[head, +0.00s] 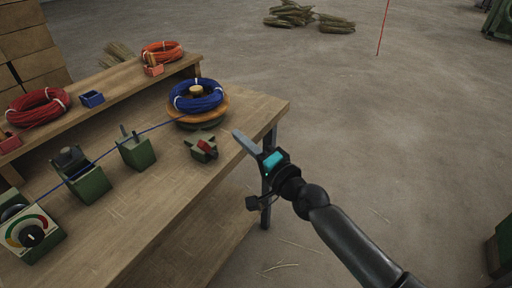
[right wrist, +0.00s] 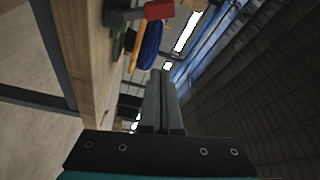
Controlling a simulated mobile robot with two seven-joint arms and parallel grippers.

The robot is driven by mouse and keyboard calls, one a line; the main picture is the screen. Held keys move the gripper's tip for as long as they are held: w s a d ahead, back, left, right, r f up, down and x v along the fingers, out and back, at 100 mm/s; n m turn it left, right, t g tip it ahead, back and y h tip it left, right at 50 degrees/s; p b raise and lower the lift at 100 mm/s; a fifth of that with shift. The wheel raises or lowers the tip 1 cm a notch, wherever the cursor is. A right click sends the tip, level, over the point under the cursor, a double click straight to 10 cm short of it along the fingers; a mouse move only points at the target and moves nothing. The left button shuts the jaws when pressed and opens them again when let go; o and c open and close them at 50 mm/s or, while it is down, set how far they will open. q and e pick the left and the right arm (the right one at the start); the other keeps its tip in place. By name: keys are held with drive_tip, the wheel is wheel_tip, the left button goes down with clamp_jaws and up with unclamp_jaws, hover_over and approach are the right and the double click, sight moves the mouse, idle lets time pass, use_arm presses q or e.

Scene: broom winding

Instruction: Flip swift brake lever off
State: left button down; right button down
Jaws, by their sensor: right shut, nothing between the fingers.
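The swift (head: 208,122) is a round wooden turntable bearing a blue coil (head: 197,96), at the back right of the bench. In front of it sits the brake, a small green block with a red-ended lever (head: 206,147). In the right wrist view the red lever end (right wrist: 159,10) shows at the top, and the blue coil (right wrist: 151,45) shows below it. My right gripper (head: 236,134) is shut and empty, to the right of the lever near the bench's right edge, apart from the lever. My left gripper is not in view.
The wooden bench (head: 150,215) also holds green-based devices, including a dial box (head: 33,232). A blue strand (head: 100,157) runs across them to the swift. Red (head: 38,107) and orange (head: 162,51) coils lie on the raised shelf. Open floor lies right of the bench.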

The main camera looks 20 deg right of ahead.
drive_tip(key=shift+v, duration=2.2)
drive_tip(key=shift+d+f, duration=0.1)
drive_tip(key=shift+f, duration=0.1)
